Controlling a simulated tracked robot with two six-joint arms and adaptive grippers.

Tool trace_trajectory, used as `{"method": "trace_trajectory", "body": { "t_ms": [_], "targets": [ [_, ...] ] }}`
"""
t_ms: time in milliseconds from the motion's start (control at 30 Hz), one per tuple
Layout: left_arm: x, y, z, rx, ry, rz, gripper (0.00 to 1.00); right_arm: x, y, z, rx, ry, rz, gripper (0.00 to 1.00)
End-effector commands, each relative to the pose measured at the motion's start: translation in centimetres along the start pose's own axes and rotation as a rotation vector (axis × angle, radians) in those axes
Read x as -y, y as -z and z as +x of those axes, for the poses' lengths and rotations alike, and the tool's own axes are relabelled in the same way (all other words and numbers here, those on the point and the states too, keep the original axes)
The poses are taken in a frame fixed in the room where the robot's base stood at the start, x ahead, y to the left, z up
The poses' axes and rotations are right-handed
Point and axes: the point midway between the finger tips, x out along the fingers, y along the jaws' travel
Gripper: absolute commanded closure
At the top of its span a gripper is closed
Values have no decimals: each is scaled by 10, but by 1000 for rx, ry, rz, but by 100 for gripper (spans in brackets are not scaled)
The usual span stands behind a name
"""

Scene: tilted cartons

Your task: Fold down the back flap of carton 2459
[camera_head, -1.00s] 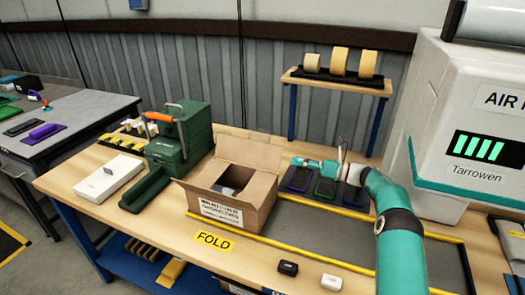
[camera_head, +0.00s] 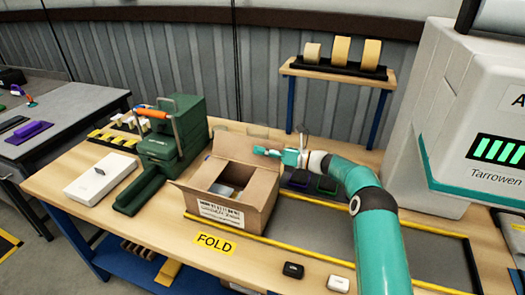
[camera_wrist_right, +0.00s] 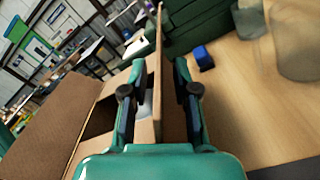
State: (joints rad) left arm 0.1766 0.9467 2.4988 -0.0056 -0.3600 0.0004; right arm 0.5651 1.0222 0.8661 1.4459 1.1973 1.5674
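The open carton (camera_head: 256,218) stands on the bench with a printed label on its front side; I cannot make out its number. Its back flap (camera_head: 237,148) stands up at the rear, and the front flap (camera_head: 205,205) leans outward. A greyish item lies inside. My right gripper (camera_head: 261,151) is at the right end of the back flap. In the right wrist view its two fingers (camera_wrist_right: 158,88) are apart, with the flap (camera_wrist_right: 158,50) edge-on between them. I see a gap on the right side; contact on the left is unclear. My left gripper is not in view.
A tape shelf (camera_head: 340,70) stands behind. The grey mat at right is mostly clear.

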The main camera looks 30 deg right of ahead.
Motion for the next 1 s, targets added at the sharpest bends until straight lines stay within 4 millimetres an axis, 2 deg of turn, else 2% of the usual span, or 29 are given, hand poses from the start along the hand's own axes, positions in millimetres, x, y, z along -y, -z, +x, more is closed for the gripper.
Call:
{"method": "trace_trajectory", "body": {
  "t_ms": [67,200,233,567,600,733,1000],
  "targets": [
    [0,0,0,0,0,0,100,1,-1,-3,2,3,0,74],
    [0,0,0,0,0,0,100,2,-1,-4,3,5,0,98],
    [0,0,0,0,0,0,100,2,-1,-4,3,5,1,100],
    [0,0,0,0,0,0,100,2,-1,-5,3,6,1,100],
    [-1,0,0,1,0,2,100,-5,2,2,2,3,4,100],
    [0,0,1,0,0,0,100,1,1,-3,2,5,-3,100],
    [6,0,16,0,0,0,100,-1,3,-5,0,5,-85,100]
  ]
}}
